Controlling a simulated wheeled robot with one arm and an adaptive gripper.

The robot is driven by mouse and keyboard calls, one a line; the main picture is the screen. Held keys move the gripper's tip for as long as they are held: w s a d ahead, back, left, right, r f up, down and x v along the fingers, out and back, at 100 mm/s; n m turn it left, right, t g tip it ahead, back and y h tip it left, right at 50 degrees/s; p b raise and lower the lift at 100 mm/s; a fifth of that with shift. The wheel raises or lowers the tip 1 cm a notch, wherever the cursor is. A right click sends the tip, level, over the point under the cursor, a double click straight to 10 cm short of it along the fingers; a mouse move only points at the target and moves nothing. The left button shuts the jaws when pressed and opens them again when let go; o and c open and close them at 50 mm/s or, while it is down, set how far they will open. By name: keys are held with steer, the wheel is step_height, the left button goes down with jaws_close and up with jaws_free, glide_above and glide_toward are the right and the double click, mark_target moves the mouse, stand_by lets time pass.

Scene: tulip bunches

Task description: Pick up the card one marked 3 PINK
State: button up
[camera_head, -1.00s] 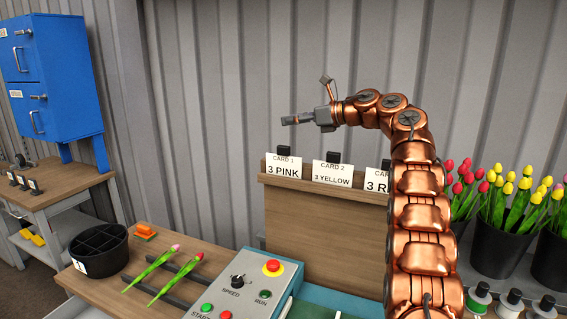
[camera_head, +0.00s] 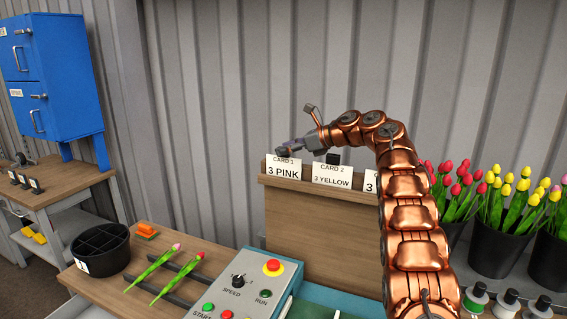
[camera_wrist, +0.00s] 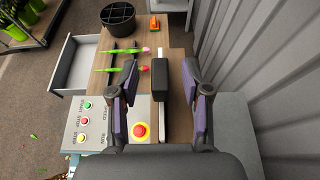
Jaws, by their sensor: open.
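Card 1, marked 3 PINK (camera_head: 283,171), stands upright on the wooden board's top edge (camera_head: 310,187), at its left end. My gripper (camera_head: 285,149) is just above and behind this card in the head view, hiding the black clip on its top. In the wrist view my gripper (camera_wrist: 163,98) is open, and a black block (camera_wrist: 160,80), which looks like the card's clip, lies between its two fingers. I cannot tell whether either finger touches it. The card's face does not show in the wrist view.
Card 2, 3 YELLOW (camera_head: 332,175), stands close to the right, with a third card (camera_head: 370,182) partly behind my arm. The corrugated wall (camera_head: 220,120) is behind. Below are a control box (camera_head: 262,280), two tulips (camera_head: 178,275) and a black divided bucket (camera_head: 100,250).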

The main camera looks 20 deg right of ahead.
steer(key=shift+w+a+f, duration=0.2)
steer(key=shift+w+a, duration=0.2)
steer(key=shift+a, duration=0.05)
jaws_close()
